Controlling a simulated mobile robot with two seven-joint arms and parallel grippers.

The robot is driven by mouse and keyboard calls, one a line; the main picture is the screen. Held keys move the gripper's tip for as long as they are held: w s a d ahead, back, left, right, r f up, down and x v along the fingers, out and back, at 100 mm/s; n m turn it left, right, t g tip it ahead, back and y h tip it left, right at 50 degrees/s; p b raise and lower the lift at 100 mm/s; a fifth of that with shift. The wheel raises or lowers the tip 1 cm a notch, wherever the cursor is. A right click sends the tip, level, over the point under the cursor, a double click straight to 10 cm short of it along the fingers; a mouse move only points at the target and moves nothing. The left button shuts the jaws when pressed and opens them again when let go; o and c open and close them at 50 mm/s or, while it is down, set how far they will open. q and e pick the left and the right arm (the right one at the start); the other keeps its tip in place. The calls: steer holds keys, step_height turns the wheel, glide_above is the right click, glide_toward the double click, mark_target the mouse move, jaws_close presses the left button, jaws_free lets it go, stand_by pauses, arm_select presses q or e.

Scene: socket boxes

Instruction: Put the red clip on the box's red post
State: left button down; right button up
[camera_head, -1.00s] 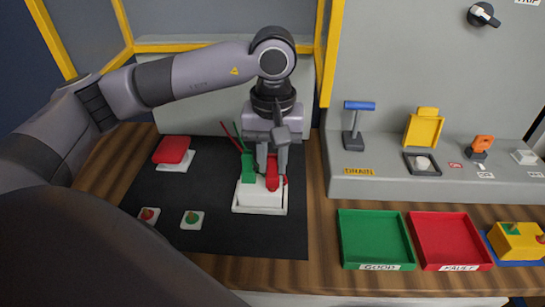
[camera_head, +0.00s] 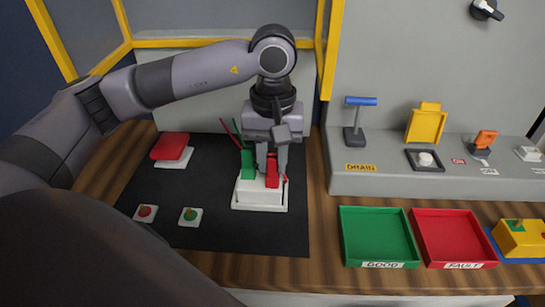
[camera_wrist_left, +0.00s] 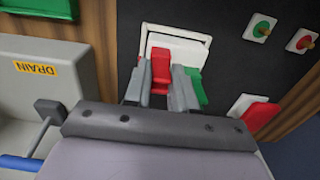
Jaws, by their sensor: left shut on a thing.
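The white box (camera_head: 261,197) stands on the black mat, below my left gripper. My left gripper (camera_head: 271,173) points down over the box's right side and is shut on the red clip (camera_head: 272,181). The red clip also shows between the fingers in the left wrist view (camera_wrist_left: 160,71). It is upright at the box's top; I cannot tell whether it is seated. The red post is hidden. A green clip (camera_head: 248,161) stands at the box's left side, just beside the gripper; it also shows in the left wrist view (camera_wrist_left: 197,87). My right gripper is not in view.
A red pad on a white base (camera_head: 169,148) and two small plates, red (camera_head: 145,213) and green (camera_head: 190,216), lie left on the mat (camera_head: 230,237). Green (camera_head: 377,239) and red (camera_head: 452,238) trays lie right. A grey console (camera_head: 395,183) stands behind them.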

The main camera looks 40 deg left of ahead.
arm_select(q)
steer(key=c, duration=0.8)
jaws_free()
steer(key=shift+c, duration=0.2)
step_height(320, 180, up, 7)
steer(key=shift+r, duration=0.15)
